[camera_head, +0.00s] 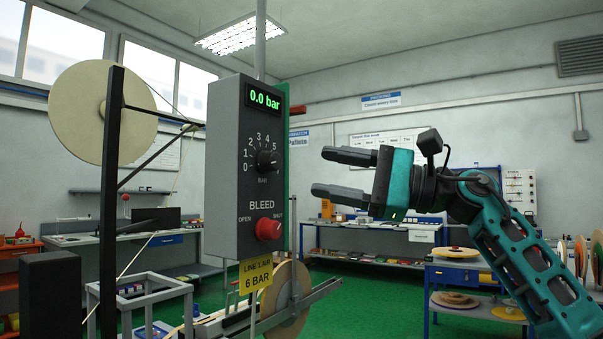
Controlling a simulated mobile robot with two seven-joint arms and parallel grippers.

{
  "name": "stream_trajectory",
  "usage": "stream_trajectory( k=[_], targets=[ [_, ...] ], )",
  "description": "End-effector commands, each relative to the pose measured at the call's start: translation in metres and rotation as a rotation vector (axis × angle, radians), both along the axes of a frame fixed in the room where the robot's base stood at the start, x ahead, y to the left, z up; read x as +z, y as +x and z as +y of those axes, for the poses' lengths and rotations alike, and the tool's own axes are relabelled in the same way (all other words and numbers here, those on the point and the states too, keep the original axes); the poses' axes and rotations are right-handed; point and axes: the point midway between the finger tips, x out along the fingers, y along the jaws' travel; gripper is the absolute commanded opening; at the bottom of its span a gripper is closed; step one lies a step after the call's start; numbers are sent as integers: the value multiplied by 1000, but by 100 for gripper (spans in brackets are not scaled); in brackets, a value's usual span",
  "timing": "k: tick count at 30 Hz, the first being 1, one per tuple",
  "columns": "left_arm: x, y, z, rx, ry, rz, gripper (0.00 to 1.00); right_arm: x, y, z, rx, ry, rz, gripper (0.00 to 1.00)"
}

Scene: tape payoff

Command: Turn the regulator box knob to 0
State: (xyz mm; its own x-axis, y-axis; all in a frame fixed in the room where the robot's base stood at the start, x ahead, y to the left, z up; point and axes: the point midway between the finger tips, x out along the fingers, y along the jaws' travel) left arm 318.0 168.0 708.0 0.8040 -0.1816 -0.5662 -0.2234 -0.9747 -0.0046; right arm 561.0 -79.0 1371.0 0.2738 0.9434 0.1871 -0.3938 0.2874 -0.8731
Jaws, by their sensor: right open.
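The grey regulator box (222,170) stands upright left of centre. Its green display (264,99) reads 0.0 bar. The black regulator knob (266,159) sits on the front face, with a scale from 0 to 5 around its left and top, marked bar below. I cannot tell clearly which number the knob points at. My right gripper (320,171) is open and empty, to the right of the box at about the knob's height. Its fingers point left, apart from the knob. My left gripper is not in view.
A red bleed knob (268,229) sits below the regulator knob, between OPEN and SHUT. A yellow 6 BAR label (256,275) hangs under the box. A tape reel (95,112) on a dark post stands to the left. Workbenches line the back, with green floor between.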

Motion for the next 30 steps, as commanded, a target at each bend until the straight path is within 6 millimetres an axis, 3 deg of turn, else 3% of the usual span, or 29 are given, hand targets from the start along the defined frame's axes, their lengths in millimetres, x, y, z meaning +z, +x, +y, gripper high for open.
stream_trajectory(
  k=[3, 9, 26, 30],
  targets=[
    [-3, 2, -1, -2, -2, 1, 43, -6, -6, -24, -2, 0, -1, 57],
    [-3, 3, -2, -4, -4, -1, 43, -9, -13, -46, 0, 0, -1, 57],
    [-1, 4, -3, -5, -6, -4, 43, -10, -15, -50, 2, 0, 1, 57],
    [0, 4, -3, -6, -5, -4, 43, -22, -11, -47, 24, 48, 70, 57]
  ],
)
